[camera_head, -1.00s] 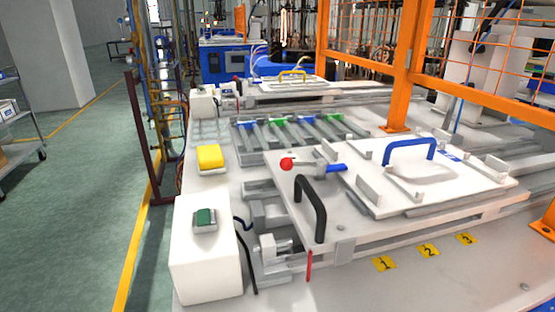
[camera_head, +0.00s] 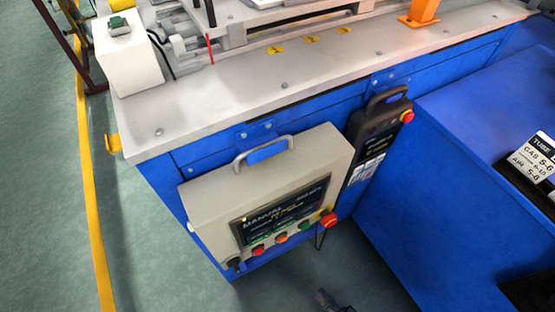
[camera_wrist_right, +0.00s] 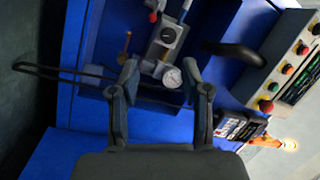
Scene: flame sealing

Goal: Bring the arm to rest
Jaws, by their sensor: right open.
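My right gripper (camera_wrist_right: 161,72) is open in the right wrist view, its two dark fingers apart with nothing held between them. Beyond the fingers are a pressure gauge (camera_wrist_right: 172,78) and a grey valve block (camera_wrist_right: 166,38) on blue machinery; I cannot tell the exact gap to them. In the head view only a small dark tip of my right gripper (camera_head: 328,301) shows at the bottom edge, above the green floor. My left gripper is not in view.
A control panel (camera_head: 290,205) with a screen and buttons hangs on the blue bench side, beside a black teach pendant (camera_head: 372,135). A blue cabinet (camera_head: 450,200) stands at right. The grey bench top (camera_head: 230,98) is above. Green floor (camera_head: 150,240) is clear at left.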

